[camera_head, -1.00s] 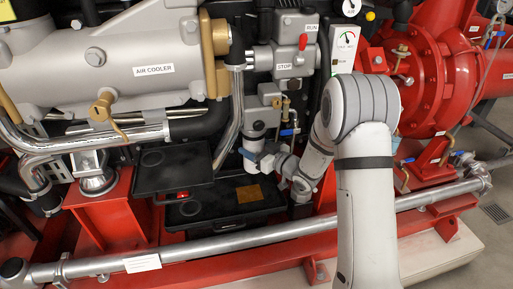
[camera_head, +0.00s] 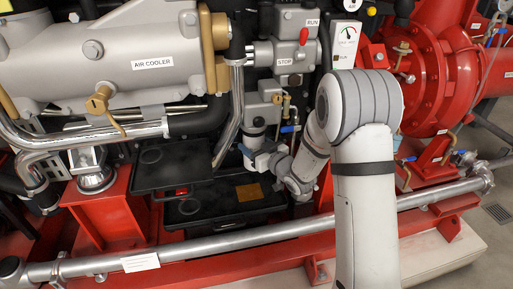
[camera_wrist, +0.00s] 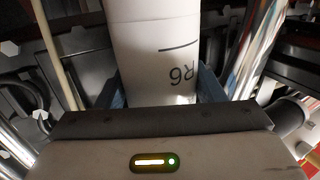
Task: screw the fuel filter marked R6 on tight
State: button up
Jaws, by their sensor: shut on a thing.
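The fuel filter (camera_wrist: 150,45) is a white cylinder marked R6, and the mark reads upside down in the wrist view. A dark line is drawn on it near the mark. My gripper (camera_wrist: 155,95) is shut on the filter, with a blue finger on each side. In the head view the filter (camera_head: 257,131) stands upright below a grey housing (camera_head: 262,100), and my gripper (camera_head: 262,158) reaches it from the right. The filter's top joint is out of the wrist view, so I cannot tell how tightly it sits.
Two black trays (camera_head: 170,165) lie left of and below the filter. A blue-handled valve (camera_head: 289,128) and thin pipes are close on its right. A long silver pipe (camera_head: 230,243) crosses in front. The grey air cooler (camera_head: 130,50) is at upper left.

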dwell(0.3)
jog(key=o, duration=1.5)
jog(key=shift+f, duration=0.1)
